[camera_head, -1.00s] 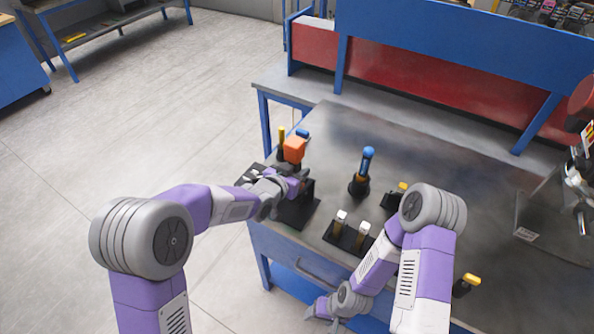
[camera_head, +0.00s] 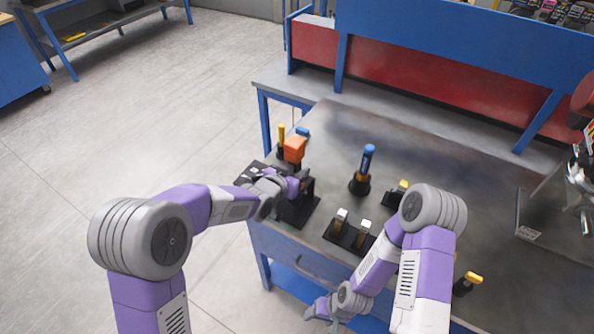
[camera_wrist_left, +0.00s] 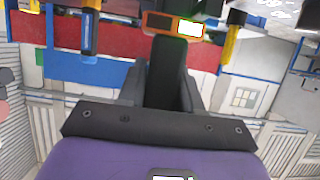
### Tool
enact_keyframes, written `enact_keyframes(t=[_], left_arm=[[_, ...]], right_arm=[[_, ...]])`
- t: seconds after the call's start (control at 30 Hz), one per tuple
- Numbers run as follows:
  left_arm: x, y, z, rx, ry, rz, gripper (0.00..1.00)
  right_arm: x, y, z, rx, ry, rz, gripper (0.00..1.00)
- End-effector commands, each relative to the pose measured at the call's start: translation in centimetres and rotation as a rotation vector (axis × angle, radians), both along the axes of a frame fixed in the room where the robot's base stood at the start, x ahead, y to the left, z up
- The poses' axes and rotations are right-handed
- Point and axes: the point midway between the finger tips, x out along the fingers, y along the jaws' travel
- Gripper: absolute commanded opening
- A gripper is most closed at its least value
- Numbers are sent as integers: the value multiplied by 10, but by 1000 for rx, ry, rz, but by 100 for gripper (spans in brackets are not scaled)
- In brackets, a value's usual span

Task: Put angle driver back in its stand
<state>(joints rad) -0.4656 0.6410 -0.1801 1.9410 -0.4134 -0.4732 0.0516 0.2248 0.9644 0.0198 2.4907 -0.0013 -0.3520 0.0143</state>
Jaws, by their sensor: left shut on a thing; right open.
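The angle driver, with an orange head (camera_head: 294,149) and a dark body, is upright at the left part of the workbench. My left gripper (camera_head: 296,184) is shut on its dark body, below the head. In the left wrist view the black body (camera_wrist_left: 170,75) runs up between my fingers to the orange end (camera_wrist_left: 158,22), which has a bright green-edged patch. A black stand (camera_head: 300,212) lies under and beside the gripper. My gripper hides the tool's lower end, so I cannot tell whether it is seated. My right gripper (camera_head: 320,308) is open and empty at the bench's front edge.
A blue-handled tool (camera_head: 367,158) stands in a black holder to the right. A dark two-slot holder (camera_head: 347,235) is nearer me. Yellow-topped tools stand behind the orange head (camera_head: 281,135) and at right (camera_head: 467,282). The central rear bench (camera_head: 430,150) is clear.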

Motion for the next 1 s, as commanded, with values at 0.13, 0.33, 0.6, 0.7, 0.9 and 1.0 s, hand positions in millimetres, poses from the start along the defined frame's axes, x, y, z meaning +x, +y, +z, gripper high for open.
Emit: enact_keyframes(t=[0.13,0.33,0.6,0.7,0.9,1.0], left_arm=[[1,-1,3,-7,-11,0,0],[1,-1,1,-7,-11,0,0],[1,-1,-2,-6,-10,0,0],[1,-1,-3,-6,-9,0,39],[1,-1,-5,-4,-5,0,64],[0,0,-5,-2,-3,0,64]], right_arm=[[0,0,-2,0,0,0,64],[0,0,-5,0,0,0,64],[0,0,-8,0,0,0,64],[0,0,-8,0,0,0,64],[0,0,-8,0,0,0,64],[0,0,-8,0,0,0,64]])
